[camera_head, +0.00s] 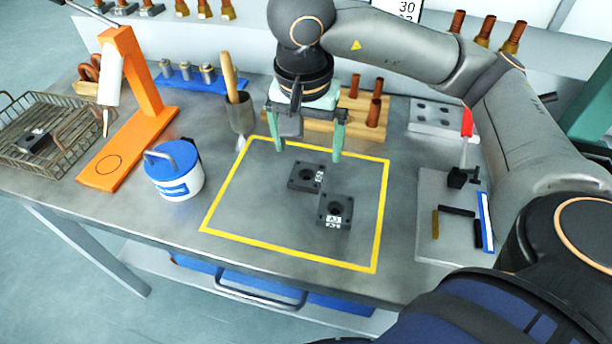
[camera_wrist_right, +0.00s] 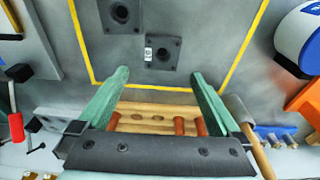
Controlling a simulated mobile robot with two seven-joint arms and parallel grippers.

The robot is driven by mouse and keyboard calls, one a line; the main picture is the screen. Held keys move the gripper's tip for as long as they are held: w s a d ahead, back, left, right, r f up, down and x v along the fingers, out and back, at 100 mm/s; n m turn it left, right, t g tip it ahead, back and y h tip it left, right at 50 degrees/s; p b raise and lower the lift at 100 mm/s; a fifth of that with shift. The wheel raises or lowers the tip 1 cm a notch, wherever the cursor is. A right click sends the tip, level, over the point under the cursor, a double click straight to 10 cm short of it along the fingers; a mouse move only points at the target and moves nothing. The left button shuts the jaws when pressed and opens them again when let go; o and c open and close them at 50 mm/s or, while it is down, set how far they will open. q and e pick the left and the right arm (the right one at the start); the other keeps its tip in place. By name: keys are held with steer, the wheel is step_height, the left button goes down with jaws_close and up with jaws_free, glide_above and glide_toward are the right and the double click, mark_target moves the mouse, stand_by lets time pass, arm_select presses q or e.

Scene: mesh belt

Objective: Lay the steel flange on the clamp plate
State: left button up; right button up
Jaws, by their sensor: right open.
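Two dark square flange blocks with round bores lie inside the yellow outline. The farther block (camera_head: 306,176) and the nearer block (camera_head: 335,211) each carry a white label; I cannot tell which is the named steel flange. They also show in the wrist view, the farther one (camera_wrist_right: 162,53) just beyond the fingertips and the other (camera_wrist_right: 120,14) at the top edge. My right gripper (camera_head: 309,143) is open and empty, above and behind the farther block. The grey clamp plate (camera_head: 434,240) at the right has a red-handled toggle clamp (camera_head: 464,172). My left gripper is not in view.
A blue-and-white tub (camera_head: 174,172) and an orange stand (camera_head: 130,125) are left of the yellow outline (camera_head: 290,254). A wooden peg block (camera_head: 348,122) stands behind it. A wire basket (camera_head: 60,150) is far left. Bare table lies between outline and clamp plate.

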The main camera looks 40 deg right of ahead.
mark_target(307, 178)
steer(key=shift+a+f, duration=0.1)
steer(key=shift+f, duration=2.95)
steer(key=shift+c, duration=0.2)
steer(key=shift+r, duration=0.1)
jaws_close()
